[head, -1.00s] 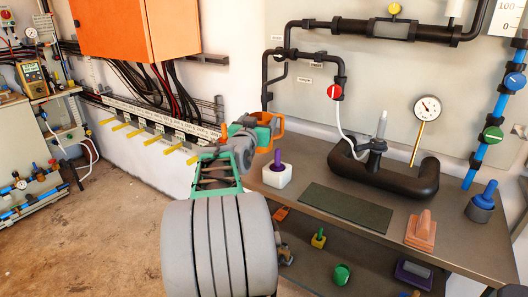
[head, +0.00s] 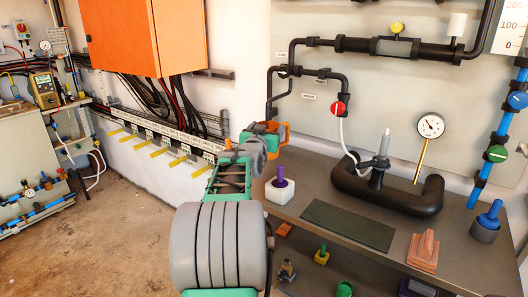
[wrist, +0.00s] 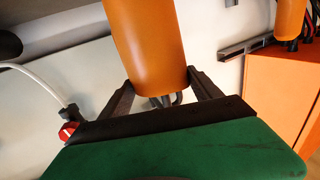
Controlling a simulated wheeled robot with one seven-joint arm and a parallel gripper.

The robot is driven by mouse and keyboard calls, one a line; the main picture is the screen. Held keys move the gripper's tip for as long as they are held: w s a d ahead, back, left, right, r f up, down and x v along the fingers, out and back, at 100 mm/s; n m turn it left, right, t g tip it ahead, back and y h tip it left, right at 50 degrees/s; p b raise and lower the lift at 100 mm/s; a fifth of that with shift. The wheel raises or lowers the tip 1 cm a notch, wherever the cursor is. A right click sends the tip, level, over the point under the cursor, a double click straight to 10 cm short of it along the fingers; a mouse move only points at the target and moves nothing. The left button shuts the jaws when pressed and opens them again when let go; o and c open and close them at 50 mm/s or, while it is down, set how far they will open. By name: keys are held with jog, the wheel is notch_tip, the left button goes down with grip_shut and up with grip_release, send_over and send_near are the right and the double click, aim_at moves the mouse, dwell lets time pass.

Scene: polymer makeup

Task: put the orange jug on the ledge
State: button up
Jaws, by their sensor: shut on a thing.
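The orange jug (head: 285,131) is held up at the end of my arm in the head view, above the back left corner of the bench. My gripper (head: 264,130) partly hides it there. In the wrist view the jug's smooth orange body (wrist: 148,45) fills the top middle, and the dark fingers of my gripper (wrist: 160,88) are closed on either side of it. The workbench top (head: 330,200) is a flat brown surface against the wall. I cannot tell which surface is the ledge.
On the bench are a white block with a purple peg (head: 279,190), a dark green mat (head: 347,225), a black pipe loop with a gauge (head: 430,200) and an orange trowel-like block (head: 424,250). A large orange cabinet (head: 125,35) hangs left, above yellow-handled levers (head: 160,152).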

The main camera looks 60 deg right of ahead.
jog(key=shift+f+b, duration=0.4)
jog(key=shift+f, duration=2.25)
jog(key=o, duration=1.7)
jog(key=shift+a, duration=0.1)
jog(key=shift+o, duration=0.2)
